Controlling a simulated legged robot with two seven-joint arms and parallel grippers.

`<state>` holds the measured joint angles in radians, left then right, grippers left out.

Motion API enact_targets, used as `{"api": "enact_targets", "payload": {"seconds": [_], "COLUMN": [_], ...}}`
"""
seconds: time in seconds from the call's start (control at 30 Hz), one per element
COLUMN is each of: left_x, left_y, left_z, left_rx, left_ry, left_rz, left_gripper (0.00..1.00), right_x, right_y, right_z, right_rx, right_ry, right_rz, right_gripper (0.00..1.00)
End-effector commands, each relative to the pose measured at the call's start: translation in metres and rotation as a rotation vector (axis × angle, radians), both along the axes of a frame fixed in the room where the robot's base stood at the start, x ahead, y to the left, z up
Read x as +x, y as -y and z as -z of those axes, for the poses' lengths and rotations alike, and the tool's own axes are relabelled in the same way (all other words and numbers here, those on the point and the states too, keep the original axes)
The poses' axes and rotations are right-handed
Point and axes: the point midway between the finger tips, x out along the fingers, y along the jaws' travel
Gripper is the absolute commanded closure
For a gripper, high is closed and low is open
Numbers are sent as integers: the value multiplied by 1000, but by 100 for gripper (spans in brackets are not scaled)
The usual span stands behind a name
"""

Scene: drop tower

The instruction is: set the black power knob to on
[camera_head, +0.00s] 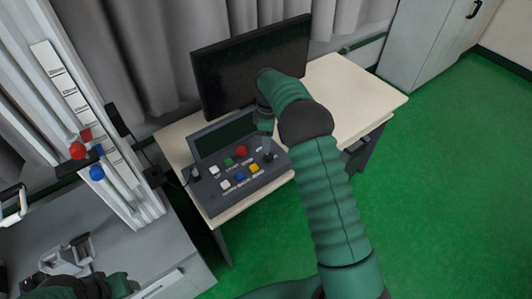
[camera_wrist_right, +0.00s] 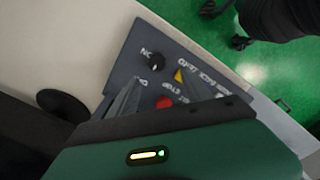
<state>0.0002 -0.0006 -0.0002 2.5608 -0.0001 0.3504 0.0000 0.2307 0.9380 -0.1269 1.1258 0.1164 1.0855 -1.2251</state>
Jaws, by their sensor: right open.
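The black power knob (camera_head: 268,156) is at the right side of the grey control panel (camera_head: 210,197), on the desk. In the right wrist view the knob (camera_wrist_right: 156,60) stands just beyond the fingertips, with white lettering beside it. My right gripper (camera_head: 264,122) is above the panel's back right part, partly hidden by its own wrist in the head view. Its two fingers (camera_wrist_right: 160,88) show apart in the wrist view, with nothing between them but the panel below, and they do not touch the knob. My left gripper (camera_head: 78,250) is low at the left, away from the panel; its jaw state is unclear.
The panel also bears a red button (camera_head: 241,150), white, green, blue and yellow buttons, and a second dark knob or lever (camera_head: 195,173) at left. A black monitor (camera_head: 225,75) stands behind. The desk's right part (camera_head: 355,90) is clear. A drop tower (camera_head: 75,110) stands at left.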

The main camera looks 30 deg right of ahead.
Motion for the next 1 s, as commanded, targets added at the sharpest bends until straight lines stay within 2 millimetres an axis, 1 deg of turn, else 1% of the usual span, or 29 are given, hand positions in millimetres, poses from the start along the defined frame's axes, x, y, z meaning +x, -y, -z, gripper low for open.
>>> {"api": "enact_targets", "payload": {"seconds": [0.03,0.1,0.2,0.3,0.4,0.47,0.7,1.0], "left_x": [0,0,0,0,0,0,0,0], "left_y": [0,0,0,0,0,0,0,0], "left_z": [-1,-2,-3,-5,-5,-5,-5,-5], "left_rx": [0,0,0,0,0,0,0,0], "left_ry": [0,0,1,1,1,1,1,0], "left_rz": [0,0,0,1,1,1,0,0], "left_gripper": [49,49,49,49,49,49,49,49], "right_x": [-1,-1,-2,-2,-1,-1,-1,-1], "right_y": [0,1,1,1,0,0,0,1], "right_z": [14,32,54,70,80,83,84,84], "right_rx": [0,0,1,-1,-1,-1,-1,-1], "right_ry": [-5,-4,-2,1,2,3,2,2], "right_rz": [0,0,1,1,1,1,1,1], "right_gripper": [43,43,43,43,43,43,43,82]}}
